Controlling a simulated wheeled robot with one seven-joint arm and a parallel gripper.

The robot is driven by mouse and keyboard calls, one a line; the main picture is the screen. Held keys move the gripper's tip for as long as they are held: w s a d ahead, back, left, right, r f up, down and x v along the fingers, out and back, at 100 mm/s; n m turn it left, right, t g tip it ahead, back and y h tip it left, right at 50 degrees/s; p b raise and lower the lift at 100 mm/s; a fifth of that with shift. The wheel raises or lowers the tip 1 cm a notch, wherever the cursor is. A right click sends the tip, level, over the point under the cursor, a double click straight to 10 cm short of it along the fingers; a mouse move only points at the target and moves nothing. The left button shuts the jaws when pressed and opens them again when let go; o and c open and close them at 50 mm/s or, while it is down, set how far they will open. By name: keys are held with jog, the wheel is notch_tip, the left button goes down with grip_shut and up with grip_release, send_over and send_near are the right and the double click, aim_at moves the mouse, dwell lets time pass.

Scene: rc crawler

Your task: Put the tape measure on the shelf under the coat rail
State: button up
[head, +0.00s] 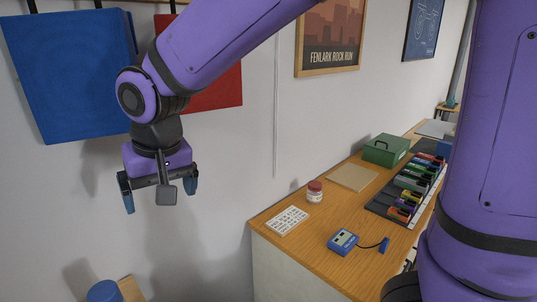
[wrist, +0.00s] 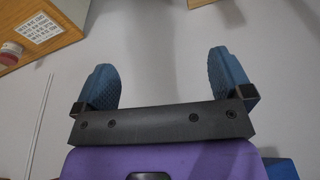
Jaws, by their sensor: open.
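My gripper (head: 159,200) is open and empty, pointing down in front of the white wall at the left. It also shows in the wrist view (wrist: 162,72), with bare wall between its two blue fingers. I cannot make out a tape measure in either view. A light wooden board (head: 131,289), possibly the shelf, shows at the bottom left, below my gripper. A blue round thing (head: 104,291) is at it, cut off by the frame.
A wooden bench (head: 300,246) runs along the wall at right. It bears a white label card (head: 287,221), a red-lidded jar (head: 314,191), a blue box with a cable (head: 343,241), a green case (head: 386,150) and several coloured items in a rack.

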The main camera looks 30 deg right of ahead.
jog(key=s+d+r+m+t, duration=0.1)
jog(key=s+d+r, duration=0.15)
jog(key=d, duration=0.55)
jog(key=s+d+r, duration=0.1)
jog(key=d+r, duration=0.2)
jog(key=d, duration=0.4)
jog(key=s+d+m+t+h, duration=0.1)
jog(key=s+d, duration=1)
jog(key=shift+d+r+t, duration=0.3)
jog(key=shift+r+t, duration=0.1)
jog(key=shift+w, duration=0.1)
